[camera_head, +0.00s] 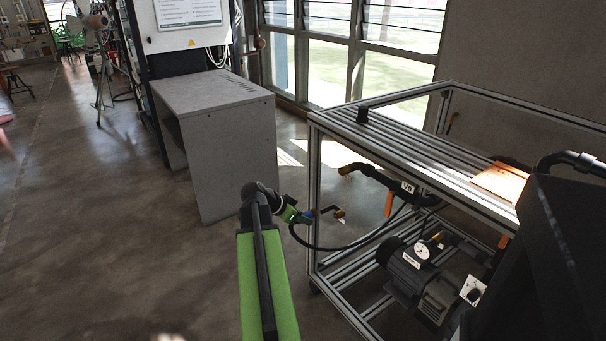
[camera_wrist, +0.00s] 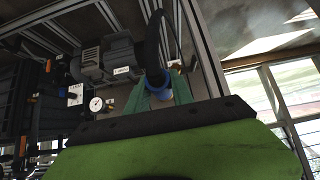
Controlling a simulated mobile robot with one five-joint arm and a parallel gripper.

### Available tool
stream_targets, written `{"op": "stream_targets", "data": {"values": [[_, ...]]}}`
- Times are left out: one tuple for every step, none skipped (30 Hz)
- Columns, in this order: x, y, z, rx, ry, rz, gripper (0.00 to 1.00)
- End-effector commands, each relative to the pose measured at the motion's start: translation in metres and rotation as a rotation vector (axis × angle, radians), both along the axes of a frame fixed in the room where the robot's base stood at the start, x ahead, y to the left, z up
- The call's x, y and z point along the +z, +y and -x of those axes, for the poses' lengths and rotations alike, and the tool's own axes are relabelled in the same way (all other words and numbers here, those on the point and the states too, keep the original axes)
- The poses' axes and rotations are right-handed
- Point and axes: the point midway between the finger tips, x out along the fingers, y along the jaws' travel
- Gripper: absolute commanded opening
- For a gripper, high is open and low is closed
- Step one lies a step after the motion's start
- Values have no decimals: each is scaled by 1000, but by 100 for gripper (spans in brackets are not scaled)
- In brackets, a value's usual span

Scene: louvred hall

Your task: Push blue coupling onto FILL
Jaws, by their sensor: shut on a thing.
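My gripper (camera_head: 299,217) is shut on the blue coupling (camera_head: 309,214), in front of the metal frame's left side. In the wrist view the coupling (camera_wrist: 158,83) sits between the green fingers, with a black hose (camera_wrist: 154,45) running from it. In the head view the hose (camera_head: 340,249) loops from the coupling toward the frame. A small brass fitting (camera_head: 339,213) appears just right of the coupling; I cannot tell whether they touch. I cannot read a FILL label in either view.
The aluminium frame (camera_head: 312,185) holds a black pipe (camera_head: 372,172) with an orange handle (camera_head: 389,203), a motor (camera_head: 412,271) and a gauge (camera_head: 422,251). A grey cabinet (camera_head: 238,150) stands behind at left.

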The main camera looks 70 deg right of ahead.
Motion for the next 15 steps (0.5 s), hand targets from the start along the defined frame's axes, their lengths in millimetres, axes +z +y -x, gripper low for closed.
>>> {"op": "stream_targets", "data": {"values": [[43, 2, 0, -1, 1, 0, 0], [56, 3, 0, -1, 1, 0, 0], [74, 4, 0, -2, 1, 0, 0], [86, 5, 0, -2, 1, 0, 0], [98, 6, -1, -3, 0, 0, 0], [111, 7, -1, -4, 1, 0, 0], [120, 8, -1, -4, 1, 0, 0], [126, 9, -1, -4, 0, 0, 0], [132, 9, -1, -4, 0, 0, 0], [134, 10, -1, -4, 0, 0, 0], [135, 10, -1, -5, -1, 0, 0], [134, 10, -1, -6, 0, 0, 0], [133, 10, -1, -6, 0, 0, 0], [131, 10, -1, -6, 0, 0, 0], [130, 9, -1, -6, 0, 0, 0]]}}
